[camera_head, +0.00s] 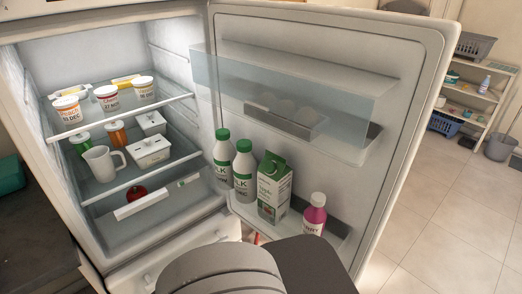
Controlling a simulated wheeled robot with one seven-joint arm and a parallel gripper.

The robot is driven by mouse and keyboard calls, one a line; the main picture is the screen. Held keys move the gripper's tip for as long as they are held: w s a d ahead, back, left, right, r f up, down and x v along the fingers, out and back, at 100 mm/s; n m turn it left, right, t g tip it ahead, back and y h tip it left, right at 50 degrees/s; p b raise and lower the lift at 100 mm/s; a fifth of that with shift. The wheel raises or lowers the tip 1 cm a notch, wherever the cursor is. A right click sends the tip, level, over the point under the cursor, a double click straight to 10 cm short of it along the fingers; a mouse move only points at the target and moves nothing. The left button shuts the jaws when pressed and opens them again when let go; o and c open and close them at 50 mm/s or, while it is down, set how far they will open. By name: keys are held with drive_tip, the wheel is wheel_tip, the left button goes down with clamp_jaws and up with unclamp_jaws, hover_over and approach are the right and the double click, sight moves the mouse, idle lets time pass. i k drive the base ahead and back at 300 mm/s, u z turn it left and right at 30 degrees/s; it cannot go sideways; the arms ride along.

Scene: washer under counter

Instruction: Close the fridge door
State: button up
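The fridge (25,50) stands open on the left, with its lit inside facing me. The fridge door (405,95) is swung wide open to the right, its inner side and shelves showing. Its lower shelf holds two milk bottles (243,168), a green and white carton (273,190) and a pink bottle (315,215). My arm rises at the bottom middle, in front of the fridge and the door's lower part. My gripper is not visible, so its state and any contact with the door cannot be seen.
Fridge shelves hold tubs (107,97), a mug (103,163), a white container (150,152) and a red apple (136,193). A shelf rack (487,65) and grey bucket (500,147) stand at the far right. Tiled floor (445,200) right of the door is clear.

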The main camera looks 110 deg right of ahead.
sight(400, 62)
drive_tip(key=u, duration=0.15)
drive_tip(key=k, duration=2.9)
drive_tip(key=z, duration=1.3)
